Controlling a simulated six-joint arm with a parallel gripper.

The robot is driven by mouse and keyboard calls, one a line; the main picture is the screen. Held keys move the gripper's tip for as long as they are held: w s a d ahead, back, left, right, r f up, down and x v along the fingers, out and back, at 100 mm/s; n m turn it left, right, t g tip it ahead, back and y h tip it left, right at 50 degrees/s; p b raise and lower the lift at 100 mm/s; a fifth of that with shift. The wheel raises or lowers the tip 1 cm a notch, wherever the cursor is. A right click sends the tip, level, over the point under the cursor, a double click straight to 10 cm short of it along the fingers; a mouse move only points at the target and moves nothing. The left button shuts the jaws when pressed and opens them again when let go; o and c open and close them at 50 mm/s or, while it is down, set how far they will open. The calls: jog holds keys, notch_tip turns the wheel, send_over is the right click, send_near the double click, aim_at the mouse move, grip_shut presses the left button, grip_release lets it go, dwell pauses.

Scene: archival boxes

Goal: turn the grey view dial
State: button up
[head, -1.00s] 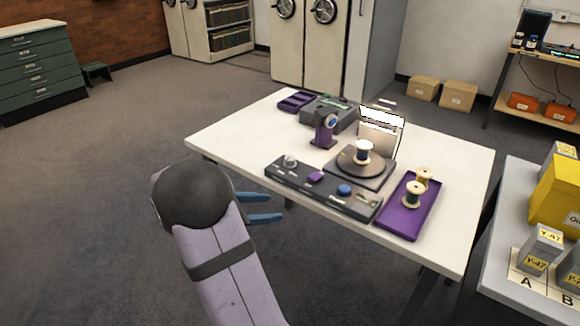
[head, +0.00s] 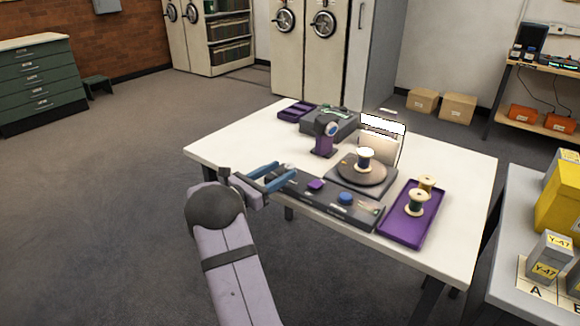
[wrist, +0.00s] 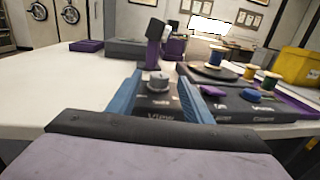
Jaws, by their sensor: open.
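The grey view dial (wrist: 158,80) is a small round knob on the left end of the dark control panel (head: 330,200). My gripper is open and holds nothing. I cannot tell whether a finger touches the dial.
A purple slider block (head: 316,185) and a blue knob (head: 346,197) sit farther right on the panel. Behind are a turntable with a spool (head: 365,159) and a purple stand (head: 323,145). A purple tray (head: 402,229) holds spools at right. The white table (head: 228,152) is clear at left.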

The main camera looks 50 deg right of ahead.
aim_at(286, 168)
jog(key=shift+s+d, duration=0.15)
jog(key=shift+d, duration=1.1)
jog(key=shift+s+d, duration=0.15)
jog(key=shift+d, duration=1.05)
jog(key=c, duration=1.1)
jog(key=shift+o, duration=0.2)
